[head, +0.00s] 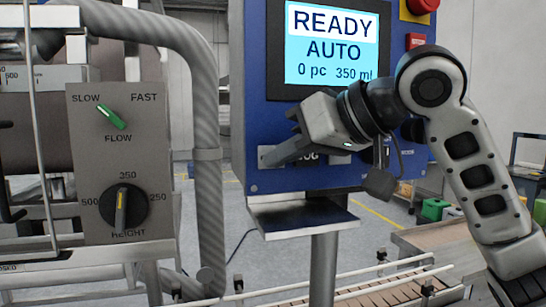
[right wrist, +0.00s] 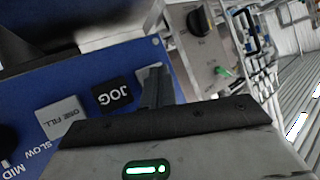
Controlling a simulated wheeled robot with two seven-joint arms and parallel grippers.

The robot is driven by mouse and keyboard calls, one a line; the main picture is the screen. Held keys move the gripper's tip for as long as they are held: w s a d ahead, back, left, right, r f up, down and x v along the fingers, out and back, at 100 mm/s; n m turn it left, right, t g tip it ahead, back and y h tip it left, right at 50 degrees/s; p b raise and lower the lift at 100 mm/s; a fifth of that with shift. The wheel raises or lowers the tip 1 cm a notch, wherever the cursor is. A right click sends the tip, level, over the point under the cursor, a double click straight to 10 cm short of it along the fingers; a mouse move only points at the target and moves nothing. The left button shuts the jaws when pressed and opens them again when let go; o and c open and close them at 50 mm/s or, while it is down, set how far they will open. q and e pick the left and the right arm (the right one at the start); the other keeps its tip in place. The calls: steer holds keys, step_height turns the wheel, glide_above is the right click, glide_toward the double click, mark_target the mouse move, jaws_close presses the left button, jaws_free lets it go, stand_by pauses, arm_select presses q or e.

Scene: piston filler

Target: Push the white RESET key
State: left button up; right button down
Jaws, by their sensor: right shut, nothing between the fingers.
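My right gripper (head: 272,158) is shut with nothing between its fingers, in front of the lower left of the blue control panel (head: 250,60). Its fingertips are at a pale key (head: 264,150) at the left end of the key row. In the right wrist view, this pale key (right wrist: 148,76) is partly behind the shut fingers (right wrist: 154,88), beside the black JOG key (right wrist: 112,94). Its label is hidden, so I cannot read whether it is RESET. I cannot tell whether the fingertips touch it. My left gripper is not in view.
The screen (head: 330,42) reads READY, AUTO, 0 pc, 350 ml. A red knob (head: 422,5) is at the top right. The ONE FILL key (right wrist: 62,118) lies beyond JOG. A grey dial box (head: 120,165) stands left; a metal tray (head: 300,217) juts below the panel.

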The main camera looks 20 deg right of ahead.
steer(key=shift+s, duration=0.8)
steer(key=s, duration=0.5)
steer(key=shift+d, duration=0.1)
